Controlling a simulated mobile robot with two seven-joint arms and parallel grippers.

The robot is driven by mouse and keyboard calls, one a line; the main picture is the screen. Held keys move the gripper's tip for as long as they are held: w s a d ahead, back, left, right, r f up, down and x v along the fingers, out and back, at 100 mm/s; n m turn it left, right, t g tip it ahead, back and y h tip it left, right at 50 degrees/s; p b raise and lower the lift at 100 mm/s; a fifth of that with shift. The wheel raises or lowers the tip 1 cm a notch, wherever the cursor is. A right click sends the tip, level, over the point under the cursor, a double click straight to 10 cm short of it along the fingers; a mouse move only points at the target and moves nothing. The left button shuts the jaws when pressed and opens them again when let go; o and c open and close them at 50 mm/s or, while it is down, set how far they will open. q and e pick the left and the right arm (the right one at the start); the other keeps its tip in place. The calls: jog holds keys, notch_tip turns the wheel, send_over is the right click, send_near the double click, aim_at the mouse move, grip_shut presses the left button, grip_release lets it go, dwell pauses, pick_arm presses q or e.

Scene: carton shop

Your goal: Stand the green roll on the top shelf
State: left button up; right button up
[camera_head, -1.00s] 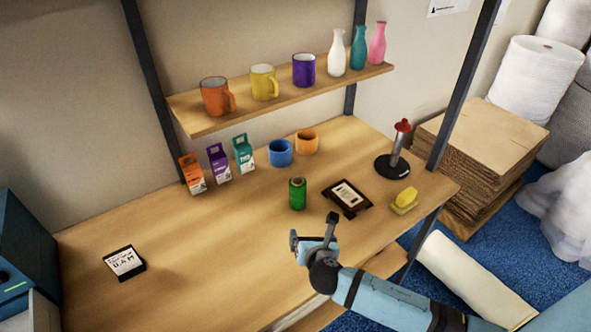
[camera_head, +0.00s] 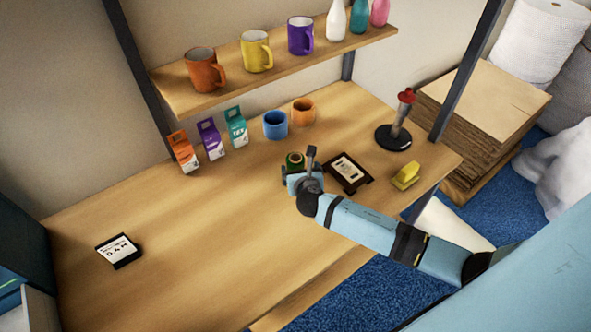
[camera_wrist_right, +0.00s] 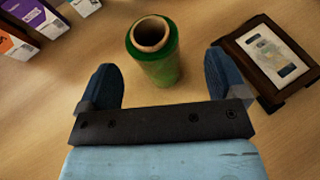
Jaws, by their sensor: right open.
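The green roll (camera_head: 294,159) stands upright on the table, partly hidden behind my right gripper in the head view. In the right wrist view the green roll (camera_wrist_right: 155,52) shows its open brown core at the top. My right gripper (camera_head: 299,172) is open. Its two blue-padded fingers (camera_wrist_right: 161,82) are spread, with the roll just ahead of the gap between them; I cannot tell whether they touch it. The top shelf (camera_head: 275,68) is the wooden board above the table, bearing mugs and vases. My left gripper is not in view.
Orange, yellow and purple mugs (camera_head: 301,36) and vases fill much of the shelf. A dark frame (camera_head: 347,173) lies just right of the roll. A blue cup (camera_head: 275,125), an orange cup and small cartons (camera_head: 236,128) stand behind.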

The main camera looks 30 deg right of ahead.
aim_at(297, 164)
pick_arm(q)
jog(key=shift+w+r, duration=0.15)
pick_arm(e)
jog(key=shift+w, duration=0.55)
pick_arm(q)
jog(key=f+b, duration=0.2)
jog(key=b, duration=0.1)
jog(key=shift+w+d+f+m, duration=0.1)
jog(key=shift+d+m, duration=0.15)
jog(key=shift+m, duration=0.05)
pick_arm(e)
jog(key=x, duration=0.4)
jog(key=shift+a+f, duration=0.1)
jog(key=shift+a, duration=0.1)
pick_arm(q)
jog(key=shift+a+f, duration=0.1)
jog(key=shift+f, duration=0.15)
pick_arm(e)
jog(key=shift+w+d, duration=0.1)
jog(key=shift+w, duration=0.15)
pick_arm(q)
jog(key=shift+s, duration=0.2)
pick_arm(e)
jog(key=shift+r, duration=0.2)
jog(key=shift+c, duration=0.7)
jog(key=c, duration=1.1)
